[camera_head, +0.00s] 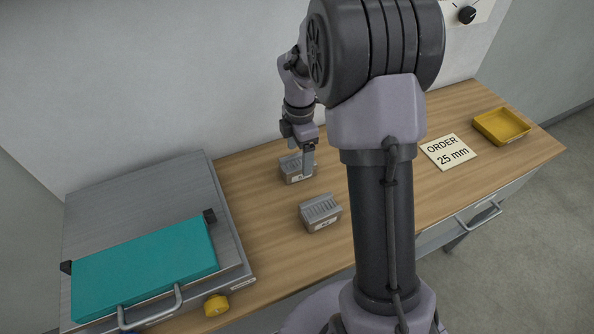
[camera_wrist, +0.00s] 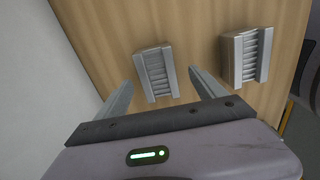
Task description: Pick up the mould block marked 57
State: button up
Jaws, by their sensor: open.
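Two grey ribbed mould blocks sit on the wooden bench. The rear block (camera_head: 291,172) is near the wall, and the front block (camera_head: 320,213) is nearer the bench's front edge. Each has a small pale label on its front, too small to read, so I cannot tell which is marked 57. My gripper (camera_head: 303,159) is open at the rear block. In the wrist view, this block (camera_wrist: 155,74) lies between my two spread fingers, with a gap on each side. The other block (camera_wrist: 247,56) is outside the right finger. I cannot tell how far down the fingertips reach.
A grey metal machine with a teal cover (camera_head: 148,264) and a handle stands at the left, with a yellow knob (camera_head: 216,305) at its front. A sign (camera_head: 448,152) reading "ORDER 25 mm" and a yellow tray (camera_head: 502,126) lie at the right. The wall rises close behind.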

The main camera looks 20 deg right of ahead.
aim_at(298, 165)
jog(key=f+b, duration=0.1)
jog(key=f, duration=0.1)
jog(key=f+b, duration=0.1)
jog(key=f, duration=0.2)
jog(key=shift+w+a+b, duration=0.15)
jog(key=shift+w+b, duration=0.05)
jog(key=shift+b, duration=0.1)
jog(key=shift+r, duration=0.15)
jog(key=shift+c, duration=1.1)
grip_shut()
